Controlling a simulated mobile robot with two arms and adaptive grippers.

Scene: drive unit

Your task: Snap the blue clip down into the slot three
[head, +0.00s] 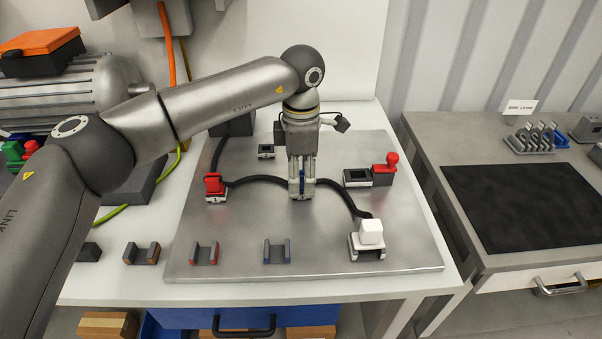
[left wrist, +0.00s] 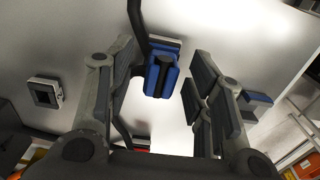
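The blue clip (left wrist: 162,76) shows in the left wrist view, on the black cable, between my left gripper's fingers. In the head view only a small blue patch (head: 301,182) shows between the fingers. My left gripper (head: 301,190) points down over the middle of the metal plate. Its fingers (left wrist: 165,85) are open, with a gap on each side of the clip. A pale edge shows behind the clip; how it sits there is hidden. A blue-marked U-shaped holder (head: 277,252) stands at the plate's front. I cannot tell which slot is slot three. My right gripper is not in view.
On the metal plate (head: 330,257) are a red clip (head: 214,185), a white clip (head: 371,232), a red-knobbed part (head: 385,170) and a red-marked holder (head: 204,253). The black cable (head: 255,180) runs between clips. Another table with a dark mat (head: 525,205) stands right.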

